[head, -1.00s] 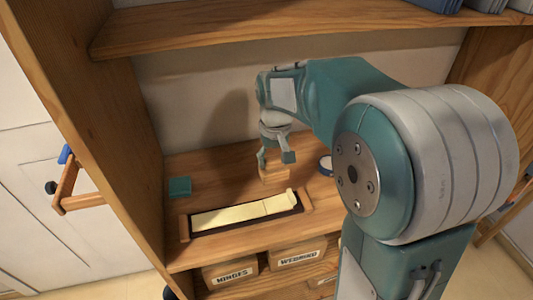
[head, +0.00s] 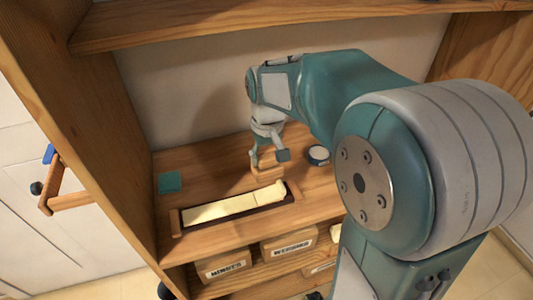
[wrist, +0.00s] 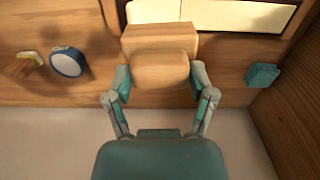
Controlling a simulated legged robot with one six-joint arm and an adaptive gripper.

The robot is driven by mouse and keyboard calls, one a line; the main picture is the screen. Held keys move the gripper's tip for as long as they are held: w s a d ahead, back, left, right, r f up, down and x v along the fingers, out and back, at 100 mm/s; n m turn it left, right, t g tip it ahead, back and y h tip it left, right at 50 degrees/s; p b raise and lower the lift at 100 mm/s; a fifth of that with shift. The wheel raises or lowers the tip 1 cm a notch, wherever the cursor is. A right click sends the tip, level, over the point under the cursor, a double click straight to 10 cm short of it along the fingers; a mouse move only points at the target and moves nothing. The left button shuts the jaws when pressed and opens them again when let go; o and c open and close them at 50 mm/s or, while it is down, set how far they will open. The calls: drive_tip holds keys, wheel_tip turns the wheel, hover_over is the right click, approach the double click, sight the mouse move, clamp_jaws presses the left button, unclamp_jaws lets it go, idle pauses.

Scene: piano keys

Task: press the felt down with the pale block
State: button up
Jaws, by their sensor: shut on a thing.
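My gripper (head: 267,162) is shut on the pale wooden block (wrist: 160,68), which has a rounded grip above a wider foot. In the head view the block hangs just behind the right part of a long cream strip (head: 222,210), apparently the felt. The strip lies in a dark tray with wooden ends, and it shows a seam and a raised right end. In the wrist view the strip (wrist: 240,16) runs along the top edge, and the block hides part of it. I cannot tell whether the block touches the tray or shelf.
A teal pad (head: 170,182) lies at the left of the shelf. A round white-topped, blue-sided thing (head: 318,154) stands to the right. Labelled boxes (head: 223,265) sit on the shelf below. An upper shelf (head: 250,18) and wooden side walls bound the space.

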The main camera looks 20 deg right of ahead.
drive_tip(key=shift+w+d+f, duration=0.1)
drive_tip(key=shift+d+f, duration=0.05)
drive_tip(key=shift+f, duration=1.05)
drive_tip(key=shift+w+d+f, duration=0.1)
drive_tip(key=shift+f, duration=1.15)
drive_tip(key=shift+w+d+f, duration=0.1)
drive_tip(key=shift+d+f, duration=0.05)
drive_tip(key=shift+f, duration=1.05)
drive_tip(key=shift+s+f, duration=0.1)
drive_tip(key=shift+f, duration=0.25)
drive_tip(key=shift+r, duration=4.1)
